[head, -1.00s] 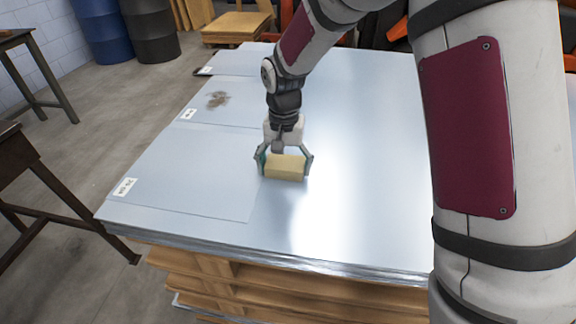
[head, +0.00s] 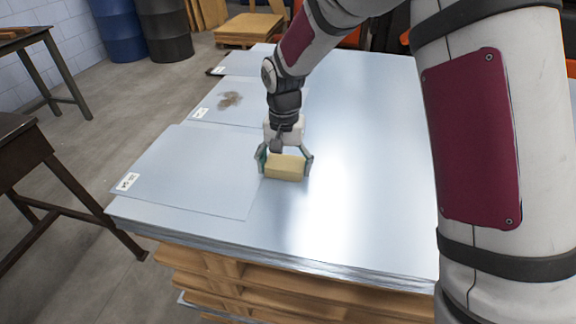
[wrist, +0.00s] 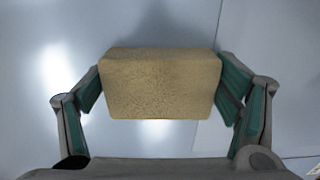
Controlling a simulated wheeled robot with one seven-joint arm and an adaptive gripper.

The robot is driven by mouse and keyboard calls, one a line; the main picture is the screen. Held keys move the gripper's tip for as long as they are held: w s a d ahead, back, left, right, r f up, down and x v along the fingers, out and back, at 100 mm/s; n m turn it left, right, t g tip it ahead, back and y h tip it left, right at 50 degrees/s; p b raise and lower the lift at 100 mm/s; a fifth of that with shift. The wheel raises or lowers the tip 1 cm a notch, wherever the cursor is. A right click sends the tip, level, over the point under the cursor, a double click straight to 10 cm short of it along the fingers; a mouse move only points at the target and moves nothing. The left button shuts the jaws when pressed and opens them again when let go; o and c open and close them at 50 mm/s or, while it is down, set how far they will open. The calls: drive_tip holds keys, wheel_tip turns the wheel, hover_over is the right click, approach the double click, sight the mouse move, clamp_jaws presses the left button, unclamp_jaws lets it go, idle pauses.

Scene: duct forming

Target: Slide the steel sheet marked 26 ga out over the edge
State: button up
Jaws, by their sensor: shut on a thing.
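The front sheet (head: 190,175) is a flat grey steel sheet with a white label (head: 127,182) at its left corner; the print is too small to read surely. Its left edge sticks out a little past the left edge of the stack (head: 350,200). My gripper (head: 284,160) is shut on a tan block (head: 285,168) at the right edge of this sheet. In the wrist view the block (wrist: 160,85) sits between both fingers and hides part of the sheet's edge. I cannot tell how firmly the block touches the steel.
A second labelled sheet (head: 240,105) with a brown stain lies behind, and a third (head: 245,63) farther back. Wooden pallets (head: 270,290) carry the stack. Dark tables (head: 25,150) stand at the left with open floor between. Blue (head: 118,28) and black (head: 163,28) drums stand at the back.

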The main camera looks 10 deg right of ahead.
sight(273, 163)
drive_tip(key=shift+a+f, duration=0.1)
drive_tip(key=shift+a, duration=0.15)
drive_tip(key=shift+w+a, duration=0.2)
drive_tip(key=shift+a, duration=0.35)
drive_tip(key=shift+w+a, duration=0.15)
drive_tip(key=shift+a, duration=0.35)
drive_tip(key=shift+w+a, duration=0.1)
drive_tip(key=shift+a, duration=0.05)
drive_tip(key=shift+w+a, duration=0.15)
drive_tip(key=shift+a, duration=0.35)
drive_tip(key=shift+w+a, duration=0.15)
drive_tip(key=shift+a, duration=0.35)
drive_tip(key=shift+r+p, duration=2.35)
drive_tip(key=shift+r, duration=1.3)
